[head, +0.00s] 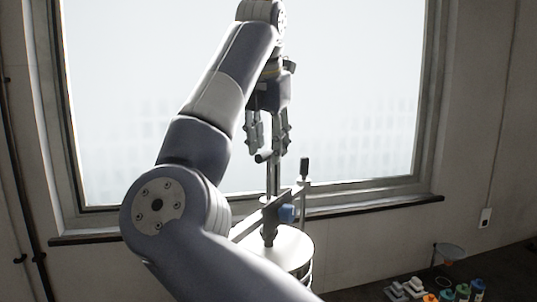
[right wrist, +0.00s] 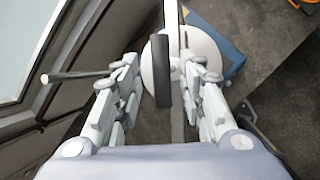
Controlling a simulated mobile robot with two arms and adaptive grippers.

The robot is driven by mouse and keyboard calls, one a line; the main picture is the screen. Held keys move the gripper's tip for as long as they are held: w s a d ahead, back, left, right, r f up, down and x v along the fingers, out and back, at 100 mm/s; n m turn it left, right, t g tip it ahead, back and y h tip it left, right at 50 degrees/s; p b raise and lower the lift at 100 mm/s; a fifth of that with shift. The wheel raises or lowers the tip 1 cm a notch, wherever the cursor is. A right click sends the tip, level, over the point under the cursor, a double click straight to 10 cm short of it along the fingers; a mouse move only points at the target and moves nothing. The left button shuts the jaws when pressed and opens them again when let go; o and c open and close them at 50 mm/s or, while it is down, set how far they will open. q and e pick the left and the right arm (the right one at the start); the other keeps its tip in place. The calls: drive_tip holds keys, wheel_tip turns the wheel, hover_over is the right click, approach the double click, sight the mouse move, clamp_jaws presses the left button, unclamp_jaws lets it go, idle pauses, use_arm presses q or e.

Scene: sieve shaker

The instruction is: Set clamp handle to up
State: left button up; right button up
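An upright rod rises from the middle to a short dark grip (head: 264,156), which looks like the clamp handle. In the right wrist view this dark bar (right wrist: 162,72) lies between the fingers, with a gap on each side. My right gripper (head: 267,148) is open and points down over the shaker; it also shows in the right wrist view (right wrist: 161,68). Finger contact is not visible. My left gripper is not in view.
A second rod with a black knob (head: 305,167) stands just right of the gripper. A window (head: 350,100) and its sill are behind.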

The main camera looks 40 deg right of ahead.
sight(269, 151)
drive_tip(key=x, duration=0.2)
drive_tip(key=shift+w+d+f, duration=0.1)
drive_tip(key=shift+d+f, duration=0.1)
drive_tip(key=shift+f, duration=0.1)
drive_tip(key=shift+a, duration=0.1)
drive_tip(key=shift+f, duration=0.15)
drive_tip(key=shift+c, duration=0.4)
clamp_jaws()
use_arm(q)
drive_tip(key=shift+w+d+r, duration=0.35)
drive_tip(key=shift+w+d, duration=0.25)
